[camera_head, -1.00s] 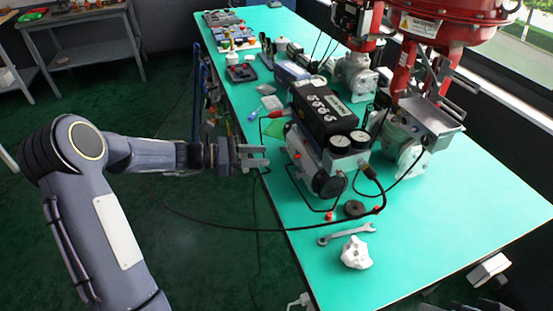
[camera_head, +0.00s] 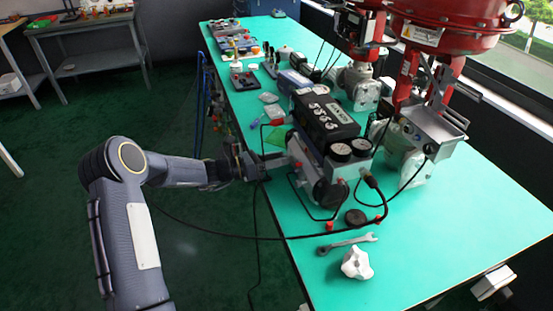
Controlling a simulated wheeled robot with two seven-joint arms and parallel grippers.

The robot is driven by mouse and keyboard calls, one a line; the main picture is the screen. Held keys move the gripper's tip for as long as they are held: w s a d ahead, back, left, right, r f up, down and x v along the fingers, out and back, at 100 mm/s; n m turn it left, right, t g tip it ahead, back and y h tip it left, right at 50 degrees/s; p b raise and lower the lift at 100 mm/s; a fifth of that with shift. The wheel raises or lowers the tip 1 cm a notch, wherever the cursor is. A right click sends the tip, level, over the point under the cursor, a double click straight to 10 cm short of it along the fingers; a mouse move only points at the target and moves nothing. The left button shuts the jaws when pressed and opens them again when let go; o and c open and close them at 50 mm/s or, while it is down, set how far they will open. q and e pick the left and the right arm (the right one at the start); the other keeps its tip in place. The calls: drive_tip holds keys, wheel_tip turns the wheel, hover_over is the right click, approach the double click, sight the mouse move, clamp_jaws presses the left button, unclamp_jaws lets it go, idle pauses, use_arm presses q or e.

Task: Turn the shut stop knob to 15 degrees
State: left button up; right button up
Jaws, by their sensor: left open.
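The valve positioner (camera_head: 326,122) stands on the green bench, with a black top face carrying several round, white-marked spots and two round gauges (camera_head: 350,149) at its near end. I cannot tell which part is the shut stop knob, and its angle cannot be read. My left gripper (camera_head: 280,161) is open, level and pointing right at the positioner's left side. Its fingertips are at or very close to that side; contact cannot be told, and they cover part of it. My right gripper is not in view.
A wrench (camera_head: 346,244), a white lobed part (camera_head: 356,263) and a black disc (camera_head: 356,217) lie in front of the positioner. A black cable crosses the bench edge. Red valve actuators (camera_head: 450,22) stand behind. The bench's near right is clear.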

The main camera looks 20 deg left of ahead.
use_arm(q)
drive_tip(key=shift+c, duration=0.3)
clamp_jaws()
drive_tip(key=shift+f+m+b, duration=0.2)
drive_tip(key=shift+m+b, duration=1.2)
drive_tip(key=shift+b, duration=0.1)
drive_tip(key=m+b, duration=0.3)
drive_tip(key=shift+r+m+b, duration=0.15)
drive_tip(key=shift+m+b, duration=0.4)
drive_tip(key=shift+m, duration=0.15)
drive_tip(key=shift+o, duration=0.3)
unclamp_jaws()
